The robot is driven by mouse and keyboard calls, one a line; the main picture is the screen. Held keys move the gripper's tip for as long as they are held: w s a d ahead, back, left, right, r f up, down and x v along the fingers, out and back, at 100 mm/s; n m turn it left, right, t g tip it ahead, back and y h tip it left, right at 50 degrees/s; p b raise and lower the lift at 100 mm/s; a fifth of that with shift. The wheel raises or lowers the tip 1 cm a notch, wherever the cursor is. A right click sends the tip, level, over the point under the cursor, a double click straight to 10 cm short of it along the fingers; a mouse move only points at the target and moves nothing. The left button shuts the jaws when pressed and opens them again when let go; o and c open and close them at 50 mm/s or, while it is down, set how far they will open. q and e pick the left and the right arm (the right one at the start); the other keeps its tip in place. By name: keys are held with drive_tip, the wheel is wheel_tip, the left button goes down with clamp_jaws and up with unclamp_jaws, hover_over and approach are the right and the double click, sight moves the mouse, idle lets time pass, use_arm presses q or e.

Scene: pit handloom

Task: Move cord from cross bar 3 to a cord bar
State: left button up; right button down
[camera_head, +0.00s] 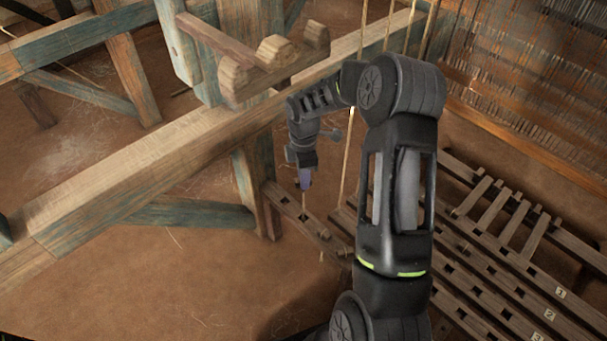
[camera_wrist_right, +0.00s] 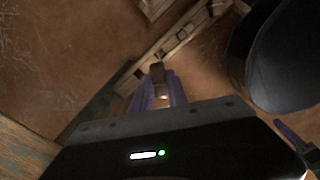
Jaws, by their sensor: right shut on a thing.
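My right gripper (camera_head: 304,184) hangs over a short wooden bar with holes (camera_head: 318,229) left of the loom's slatted bars. In the right wrist view, its bluish fingers (camera_wrist_right: 158,94) are shut on a small dark brown piece (camera_wrist_right: 157,73), which looks like the end of the cord. A thin pale cord (camera_head: 304,203) shows between the fingertips and the holed bar; I cannot tell if it is fixed there. Cross bar 3 (camera_head: 514,316) lies at the lower right, partly hidden by my right arm. My left gripper is out of view.
A thick wooden beam (camera_head: 150,160) runs diagonally behind the gripper, beside a blue-green post (camera_head: 183,50). Cross bars marked 1 (camera_head: 545,283) and 2 (camera_head: 520,296) lie at right. Upright cords (camera_head: 358,110) stand close to my right arm. The earthen floor (camera_head: 190,275) is clear.

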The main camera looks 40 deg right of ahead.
drive_tip(key=shift+f, duration=0.1)
